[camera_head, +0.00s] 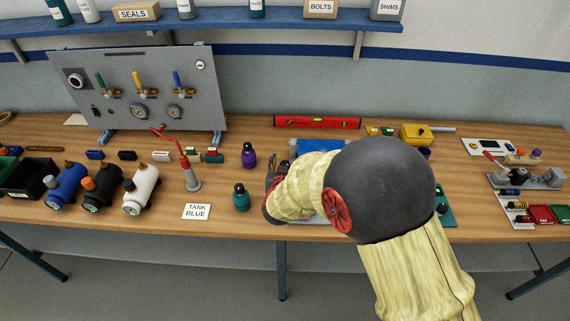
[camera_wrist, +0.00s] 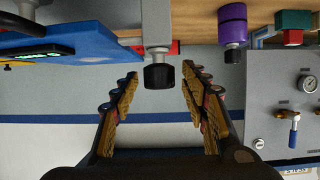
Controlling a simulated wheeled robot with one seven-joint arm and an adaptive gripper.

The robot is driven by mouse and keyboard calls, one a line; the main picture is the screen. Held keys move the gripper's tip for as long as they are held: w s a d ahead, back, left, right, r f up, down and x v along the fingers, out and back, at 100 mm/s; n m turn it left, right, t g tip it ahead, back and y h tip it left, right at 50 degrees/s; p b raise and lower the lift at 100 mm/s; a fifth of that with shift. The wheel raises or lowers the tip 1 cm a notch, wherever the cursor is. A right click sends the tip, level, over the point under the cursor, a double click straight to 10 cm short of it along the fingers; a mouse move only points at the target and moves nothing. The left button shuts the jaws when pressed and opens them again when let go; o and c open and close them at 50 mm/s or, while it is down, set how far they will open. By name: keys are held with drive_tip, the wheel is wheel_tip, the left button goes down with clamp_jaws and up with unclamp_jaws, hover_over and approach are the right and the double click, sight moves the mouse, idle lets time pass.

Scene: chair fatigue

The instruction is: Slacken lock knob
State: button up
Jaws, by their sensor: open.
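A black ribbed knob (camera_wrist: 159,76) on a grey stem and bracket shows at the top middle of the wrist view, which is upside down. I take it to be the lock knob. My gripper (camera_wrist: 161,88) is open. Its two fingers stand left and right of the knob, with a visible gap on each side. I cannot tell how deep the knob lies between them. Beside the knob is a blue plate (camera_wrist: 90,37); it also shows in the head view (camera_head: 318,146). In the head view my gripper (camera_head: 272,180) is over the bench, and my arm hides the knob.
A teal bottle (camera_head: 241,199) and a purple bottle (camera_head: 249,157) stand just left of my gripper. A red level (camera_head: 317,122) lies behind on the wooden bench (camera_head: 400,180). The gauge panel (camera_head: 140,85) stands at the back left. A "TANK BLUE" card (camera_head: 197,211) lies at the front.

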drive_tip(key=shift+c, duration=0.2)
drive_tip(key=c, duration=1.1)
clamp_jaws()
